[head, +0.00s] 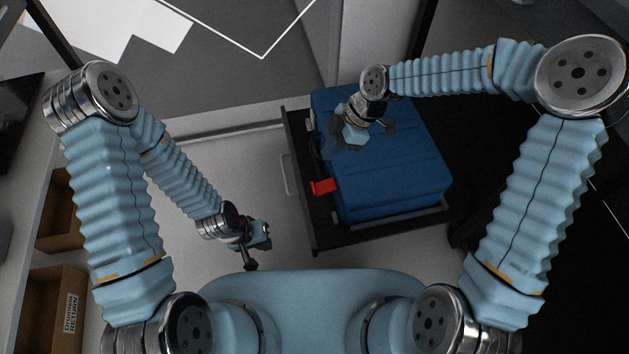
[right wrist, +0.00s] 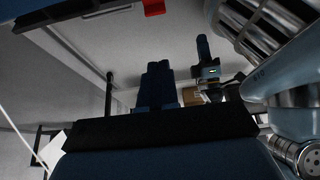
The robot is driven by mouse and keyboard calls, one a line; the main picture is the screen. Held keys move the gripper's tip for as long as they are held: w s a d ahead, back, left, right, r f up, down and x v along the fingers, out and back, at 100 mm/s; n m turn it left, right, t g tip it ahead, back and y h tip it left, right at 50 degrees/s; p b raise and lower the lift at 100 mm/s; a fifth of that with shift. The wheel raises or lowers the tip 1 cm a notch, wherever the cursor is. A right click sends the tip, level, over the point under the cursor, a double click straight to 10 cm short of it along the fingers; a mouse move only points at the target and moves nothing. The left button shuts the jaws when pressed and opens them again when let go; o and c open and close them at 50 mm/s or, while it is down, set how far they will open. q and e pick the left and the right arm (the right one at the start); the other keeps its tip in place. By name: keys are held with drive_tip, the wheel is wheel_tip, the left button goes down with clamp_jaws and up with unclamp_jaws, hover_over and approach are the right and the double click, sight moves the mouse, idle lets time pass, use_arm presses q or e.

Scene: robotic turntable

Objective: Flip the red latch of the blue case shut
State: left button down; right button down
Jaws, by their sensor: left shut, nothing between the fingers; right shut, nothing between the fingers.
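The blue case (head: 395,165) lies on a black tray-like platform (head: 318,240) right of centre in the head view. Its red latch (head: 323,186) sticks out from the case's left side, near the front corner. The latch also shows at the top edge of the right wrist view (right wrist: 153,7). My right gripper (head: 333,148) is over the case's left edge, behind the latch and apart from it. Its fingers (right wrist: 158,86) are together and empty. My left gripper (head: 266,238) is shut and empty, left of the platform and in front of the latch.
The black platform has a raised rim and a pale handle (head: 288,174) on its left. Brown boxes (head: 52,305) stand at the far left. The pale floor between the boxes and platform is clear apart from my left arm.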

drive_tip(key=b, duration=0.1)
hover_over(316, 189)
drive_tip(key=f, duration=0.5)
drive_tip(key=a+f, duration=0.1)
drive_tip(key=f, duration=0.2)
drive_tip(key=shift+s+f, duration=0.25)
drive_tip(key=f, duration=0.3)
drive_tip(key=shift+w+d+f, duration=0.1)
drive_tip(key=shift+d+f, duration=0.05)
drive_tip(key=shift+d, duration=0.2)
drive_tip(key=shift+d+f, duration=0.15)
drive_tip(key=shift+f, duration=0.3)
drive_tip(key=shift+f+b, duration=0.1)
drive_tip(key=shift+b, duration=0.2)
